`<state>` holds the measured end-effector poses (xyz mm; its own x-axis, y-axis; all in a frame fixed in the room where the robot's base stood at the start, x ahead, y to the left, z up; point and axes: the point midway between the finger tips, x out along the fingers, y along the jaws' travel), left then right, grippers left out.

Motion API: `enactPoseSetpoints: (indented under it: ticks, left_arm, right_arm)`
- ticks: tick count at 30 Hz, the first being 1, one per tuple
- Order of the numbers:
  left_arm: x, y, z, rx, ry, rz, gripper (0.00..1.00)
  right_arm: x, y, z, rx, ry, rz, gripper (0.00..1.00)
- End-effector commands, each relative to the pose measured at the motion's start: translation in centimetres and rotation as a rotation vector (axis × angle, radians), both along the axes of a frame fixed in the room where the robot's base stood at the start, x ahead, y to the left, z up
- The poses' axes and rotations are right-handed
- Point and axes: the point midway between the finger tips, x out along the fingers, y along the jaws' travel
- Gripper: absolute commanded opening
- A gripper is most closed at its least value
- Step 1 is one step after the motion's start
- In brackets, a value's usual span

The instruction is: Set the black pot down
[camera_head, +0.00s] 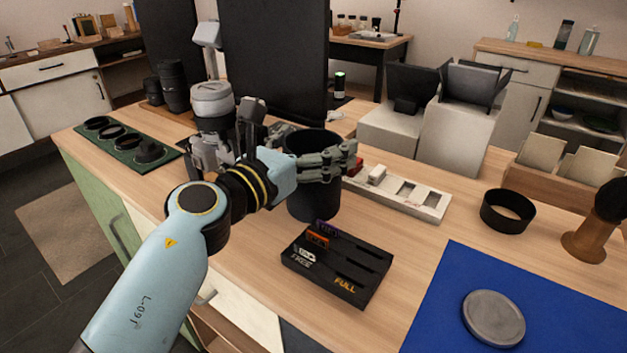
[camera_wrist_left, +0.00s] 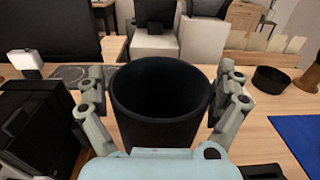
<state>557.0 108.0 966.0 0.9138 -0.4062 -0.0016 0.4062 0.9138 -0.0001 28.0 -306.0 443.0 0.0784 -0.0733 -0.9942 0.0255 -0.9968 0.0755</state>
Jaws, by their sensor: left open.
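The black pot (camera_head: 313,199) stands upright on the wooden table (camera_head: 236,252), behind the black battery tray. In the head view my left gripper (camera_head: 338,160) reaches in from the left and covers part of its upper wall. In the left wrist view the pot (camera_wrist_left: 160,128) sits between the two fingers of my left gripper (camera_wrist_left: 162,100), its mouth open and dark inside. The gripper is open, with a finger on each side of the pot. The pot's base is hidden in the wrist view. My right gripper is not in view.
A black tray marked FULL (camera_head: 337,265) lies close in front of the pot. A white slotted tray (camera_head: 412,199) lies behind to the right. A black ring (camera_head: 508,211), a blue mat (camera_head: 450,310) and a grey disc (camera_head: 494,318) are at right. A dark monitor (camera_head: 273,60) stands behind.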

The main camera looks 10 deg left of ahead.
Motion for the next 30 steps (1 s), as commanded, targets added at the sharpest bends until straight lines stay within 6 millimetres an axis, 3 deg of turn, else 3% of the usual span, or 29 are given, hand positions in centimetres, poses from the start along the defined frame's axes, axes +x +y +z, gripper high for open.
enactPoseSetpoints:
  ticks: [5,19,30]
  left_arm:
    - [-0.01,0.02,-0.02,0.000,0.000,0.001,0.99]
    - [-0.04,0.04,-0.02,0.000,0.000,0.001,0.37]
    - [0.06,0.20,0.35,0.000,-0.001,0.000,0.37]
  right_arm:
    - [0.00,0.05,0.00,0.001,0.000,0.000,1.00]
    - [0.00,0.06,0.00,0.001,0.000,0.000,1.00]
    - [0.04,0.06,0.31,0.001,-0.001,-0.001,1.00]
